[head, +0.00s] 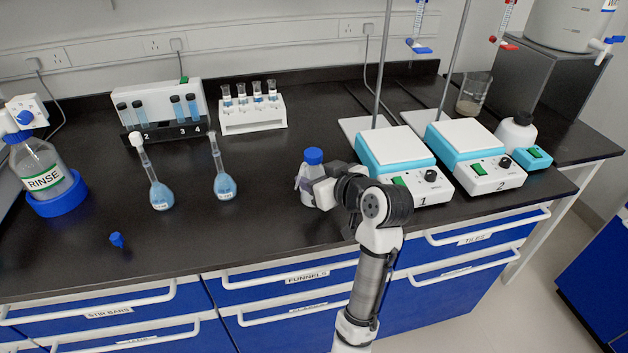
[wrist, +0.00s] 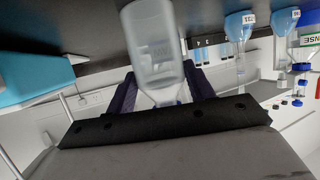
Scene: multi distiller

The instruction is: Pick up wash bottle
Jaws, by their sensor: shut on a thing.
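The wash bottle (head: 307,196) is a small translucent white bottle with a blue cap, near the middle of the black bench in the head view. My gripper (head: 312,186) reaches it from the right and is shut on it. In the wrist view the bottle (wrist: 155,50) appears upside down between the two dark fingers of my gripper (wrist: 162,92). It looks upright in the head view. I cannot tell whether its base touches the bench. Part of its right side is hidden behind my gripper.
Hotplate 1 (head: 395,150) stands close to the right, with hotplate 2 (head: 470,142) beyond it. Two flasks with blue liquid (head: 161,196) (head: 225,187) stand to the left. A vial rack (head: 252,120) is behind. A small blue stopper (head: 117,240) lies front left.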

